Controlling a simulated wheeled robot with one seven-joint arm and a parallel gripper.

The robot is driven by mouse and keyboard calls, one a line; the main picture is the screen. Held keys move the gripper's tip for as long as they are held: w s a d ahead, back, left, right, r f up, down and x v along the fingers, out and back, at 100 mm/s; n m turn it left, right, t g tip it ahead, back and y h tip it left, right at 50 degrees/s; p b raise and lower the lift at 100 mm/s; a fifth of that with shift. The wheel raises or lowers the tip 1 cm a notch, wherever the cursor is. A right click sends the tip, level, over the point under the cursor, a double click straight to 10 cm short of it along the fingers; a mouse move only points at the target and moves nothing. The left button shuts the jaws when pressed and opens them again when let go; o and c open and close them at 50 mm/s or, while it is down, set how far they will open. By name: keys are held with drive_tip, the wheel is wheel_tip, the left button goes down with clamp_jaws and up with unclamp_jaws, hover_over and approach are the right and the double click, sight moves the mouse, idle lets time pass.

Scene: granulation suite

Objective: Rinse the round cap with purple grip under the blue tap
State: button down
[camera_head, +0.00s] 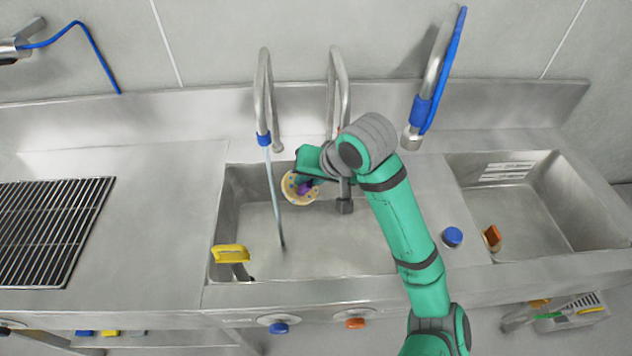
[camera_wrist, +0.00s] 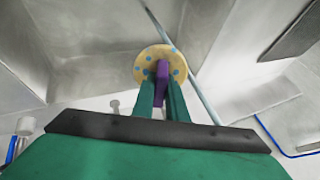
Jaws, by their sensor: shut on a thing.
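The round cap (camera_head: 298,188) is a pale yellow disc with blue dots and a purple grip (camera_head: 305,187). My gripper (camera_head: 309,182) is shut on the purple grip and holds the cap inside the left basin, above its floor. In the wrist view the cap (camera_wrist: 160,65) faces away beyond the two green fingers, with the purple grip (camera_wrist: 161,82) between them. The blue-banded tap (camera_head: 264,110) stands at the back left of the basin.
A second tap (camera_head: 339,75) stands beside the blue one, its spout partly behind my arm. A blue-hosed spout (camera_head: 428,95) hangs right. The right basin (camera_head: 540,225) holds an orange item (camera_head: 492,236). A rack (camera_head: 52,225) lies left.

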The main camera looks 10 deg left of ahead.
sight(288, 173)
drive_tip(key=shift+w+a+f, duration=0.2)
drive_tip(key=shift+w+a, duration=0.15)
drive_tip(key=shift+a, duration=0.5)
drive_tip(key=shift+w+a+f, duration=0.15)
drive_tip(key=shift+w+a, duration=0.25)
drive_tip(key=shift+a, duration=0.45)
drive_tip(key=shift+w+a+f, duration=0.2)
drive_tip(key=shift+w+a, duration=0.15)
drive_tip(key=shift+a, duration=0.5)
drive_tip(key=shift+w+d, duration=0.1)
drive_tip(key=shift+w, duration=0.1)
drive_tip(key=shift+w+d, duration=0.1)
drive_tip(key=shift+w, duration=0.25)
drive_tip(key=shift+s, duration=0.1)
drive_tip(key=shift+s+a, duration=0.2)
drive_tip(key=shift+s, duration=0.25)
drive_tip(key=s+d, duration=0.3)
drive_tip(key=d, duration=0.4)
drive_tip(key=shift+d, duration=0.2)
